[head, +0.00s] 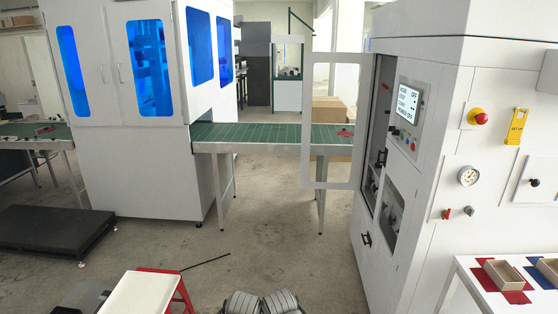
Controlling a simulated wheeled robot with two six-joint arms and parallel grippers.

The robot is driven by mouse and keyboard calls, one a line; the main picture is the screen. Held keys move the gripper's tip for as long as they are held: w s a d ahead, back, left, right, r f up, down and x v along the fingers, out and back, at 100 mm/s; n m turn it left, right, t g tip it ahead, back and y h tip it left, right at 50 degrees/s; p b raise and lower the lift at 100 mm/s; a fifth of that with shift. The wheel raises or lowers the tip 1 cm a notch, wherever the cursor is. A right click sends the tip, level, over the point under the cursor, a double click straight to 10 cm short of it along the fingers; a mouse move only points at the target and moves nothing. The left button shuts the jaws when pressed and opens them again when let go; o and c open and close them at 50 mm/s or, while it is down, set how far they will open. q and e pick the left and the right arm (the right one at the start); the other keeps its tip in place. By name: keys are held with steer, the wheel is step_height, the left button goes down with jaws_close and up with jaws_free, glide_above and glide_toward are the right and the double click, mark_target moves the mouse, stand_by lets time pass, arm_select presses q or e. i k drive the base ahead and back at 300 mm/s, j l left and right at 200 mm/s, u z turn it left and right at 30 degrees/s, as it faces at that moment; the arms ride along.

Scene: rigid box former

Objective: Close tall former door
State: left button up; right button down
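The tall former (455,150) is the white machine at the right of the head view. Its tall door (308,125), a white frame around a clear pane, stands open and sticks out to the left of the machine. The hinged side appears to be at the machine's front edge. The tall opening (381,120) beside it shows a dark interior. A small dark handle (366,239) is lower on the front. No gripper fingers show. Grey rounded parts at the bottom edge seem to be mine, and nothing touches the door.
A green conveyor (255,133) runs behind the door to a white cabinet (150,165) with blue windows. A red and white step stool (145,292) and a black platform (50,235) stand on the left. A table with trays (500,274) is at lower right. Floor before the door is clear.

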mark_target(365, 60)
steer(key=i+z, duration=0.15)
steer(key=i, duration=1.7)
steer(key=i+l+u, duration=0.25)
steer(key=i, duration=0.35)
steer(key=i+l+u, duration=0.25)
steer(key=i, duration=0.35)
steer(key=i+l+u, duration=0.3)
steer(key=i+l, duration=0.15)
steer(key=i+l+u, duration=0.1)
steer(key=i+l, duration=0.35)
steer(key=l, duration=0.3)
steer(key=i+u, duration=0.05)
